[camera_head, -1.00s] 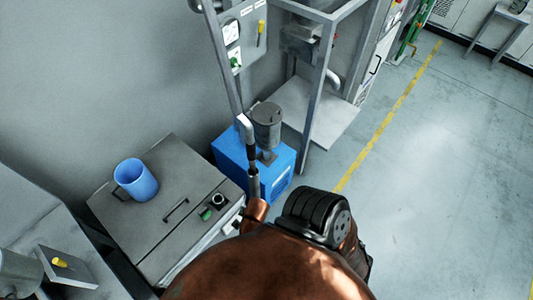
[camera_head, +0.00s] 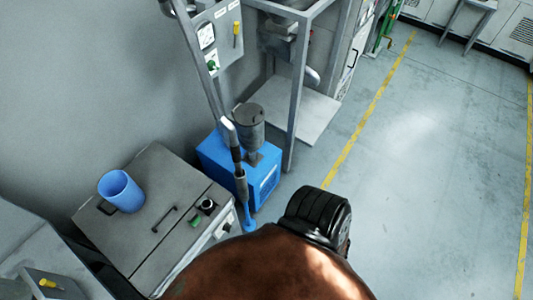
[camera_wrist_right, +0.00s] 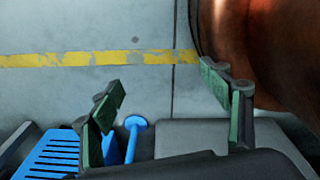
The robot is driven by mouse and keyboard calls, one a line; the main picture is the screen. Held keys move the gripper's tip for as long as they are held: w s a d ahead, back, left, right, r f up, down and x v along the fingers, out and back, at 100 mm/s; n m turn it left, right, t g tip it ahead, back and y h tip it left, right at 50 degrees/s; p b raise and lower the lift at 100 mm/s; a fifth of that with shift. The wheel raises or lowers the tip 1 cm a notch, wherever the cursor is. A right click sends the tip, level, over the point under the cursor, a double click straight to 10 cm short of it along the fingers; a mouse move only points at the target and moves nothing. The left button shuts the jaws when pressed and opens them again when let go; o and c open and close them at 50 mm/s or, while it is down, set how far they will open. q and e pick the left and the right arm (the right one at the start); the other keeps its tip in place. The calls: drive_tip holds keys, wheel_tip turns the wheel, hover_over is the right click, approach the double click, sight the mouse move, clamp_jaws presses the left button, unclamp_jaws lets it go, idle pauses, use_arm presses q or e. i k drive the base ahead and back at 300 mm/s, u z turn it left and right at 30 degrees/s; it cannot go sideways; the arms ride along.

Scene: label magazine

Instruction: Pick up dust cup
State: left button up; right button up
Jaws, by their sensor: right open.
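A blue cup (camera_head: 121,190) with a dark handle at its left stands upright on the grey cabinet lid in the head view. It looks like the dust cup, though no label shows. My right gripper (camera_wrist_right: 167,106) is open and empty in the right wrist view, with its two green-padded fingers wide apart. The cup does not show in that view. My left gripper is not in view.
The grey cabinet (camera_head: 128,236) has a lid handle and knobs. A blue machine (camera_head: 216,160) bears a grey canister (camera_head: 249,128). A blue-tipped rod (camera_head: 247,216) stands before it; a blue rod also shows between the fingers in the wrist view. Open floor lies right.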

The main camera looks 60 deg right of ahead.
sight(252, 155)
drive_tip(key=z, duration=0.2)
drive_tip(key=k, duration=0.35)
drive_tip(key=z, duration=1.45)
drive_tip(key=i, duration=0.5)
drive_tip(key=u, duration=1.15)
